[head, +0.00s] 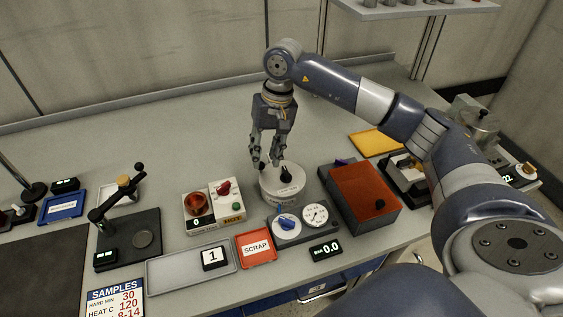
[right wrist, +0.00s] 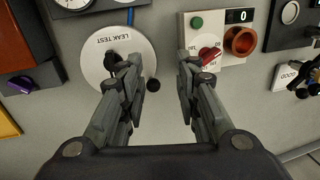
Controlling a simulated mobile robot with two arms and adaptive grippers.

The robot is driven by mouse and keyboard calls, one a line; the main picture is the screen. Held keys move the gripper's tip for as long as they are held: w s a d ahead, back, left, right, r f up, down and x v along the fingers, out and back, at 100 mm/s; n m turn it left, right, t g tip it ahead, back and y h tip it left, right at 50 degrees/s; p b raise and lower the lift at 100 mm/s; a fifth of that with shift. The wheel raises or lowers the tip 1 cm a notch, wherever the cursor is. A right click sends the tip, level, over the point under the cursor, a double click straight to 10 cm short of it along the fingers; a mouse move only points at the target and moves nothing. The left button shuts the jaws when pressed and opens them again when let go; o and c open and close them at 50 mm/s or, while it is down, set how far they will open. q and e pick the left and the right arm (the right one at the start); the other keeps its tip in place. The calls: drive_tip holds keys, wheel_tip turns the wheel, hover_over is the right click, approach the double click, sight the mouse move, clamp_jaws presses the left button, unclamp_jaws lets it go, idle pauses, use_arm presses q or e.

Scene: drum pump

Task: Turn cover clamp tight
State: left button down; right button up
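My right gripper (head: 266,163) points down over the bench beside the white round leak test unit (head: 282,190). It is open and empty; its two fingers stand wide apart in the right wrist view (right wrist: 160,64). The leak test disc (right wrist: 98,78) there lies under the left finger, which partly covers a black knob on it. That black knob (head: 286,173) shows on top of the unit in the head view. I cannot tell which part is the cover clamp. My left gripper is not in view.
A hot unit with a red knob (head: 223,188) stands left of the leak tester. A blue-knob gauge box (head: 290,224) is in front. A red-topped box (head: 362,193) with a purple handle (head: 344,162) stands right. The bench behind is clear.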

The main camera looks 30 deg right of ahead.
drive_tip(key=r+h, duration=0.1)
drive_tip(key=h, duration=0.1)
hover_over(286, 171)
drive_tip(key=shift+n, duration=0.3)
wheel_tip(286, 171, down, 9)
drive_tip(key=p, duration=0.3)
drive_tip(key=shift+s+r, duration=0.1)
drive_tip(key=shift+f, duration=0.65)
clamp_jaws()
